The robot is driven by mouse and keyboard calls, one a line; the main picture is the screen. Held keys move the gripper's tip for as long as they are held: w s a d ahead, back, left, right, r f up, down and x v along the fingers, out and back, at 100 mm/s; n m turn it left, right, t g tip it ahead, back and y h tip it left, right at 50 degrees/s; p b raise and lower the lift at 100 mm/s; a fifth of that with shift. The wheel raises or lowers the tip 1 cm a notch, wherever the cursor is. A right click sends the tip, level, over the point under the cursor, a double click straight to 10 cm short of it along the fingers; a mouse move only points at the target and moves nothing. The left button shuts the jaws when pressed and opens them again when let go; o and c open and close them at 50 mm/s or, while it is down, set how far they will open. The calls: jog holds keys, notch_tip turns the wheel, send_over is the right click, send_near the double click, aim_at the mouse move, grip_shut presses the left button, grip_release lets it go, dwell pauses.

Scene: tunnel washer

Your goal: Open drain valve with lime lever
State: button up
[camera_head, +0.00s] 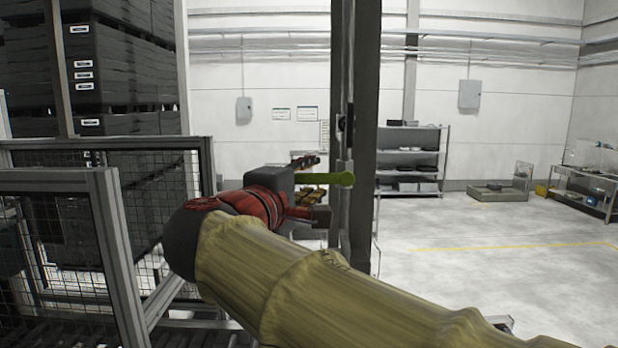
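The lime lever (325,179) shows as a short, roughly horizontal bar. Its rounded right end lies in front of a grey upright post, and its left end meets a dark block. The valve body cannot be made out clearly. My arm, in a tan sleeve, reaches in from the lower right. My gripper (308,213) is at the end of its red wrist, just below and left of the lever in the picture. The wrist and the dark block hide much of it. I cannot tell whether its fingers touch the lever or how far apart they are.
A thick grey post (362,120) stands right behind the lever. Mesh guard fencing (105,190) and stacked dark crates (112,70) are on the left. A shelf rack (410,160) and a workbench (585,190) stand far back.

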jog(key=shift+c, duration=0.4)
jog(key=c, duration=0.7)
grip_shut()
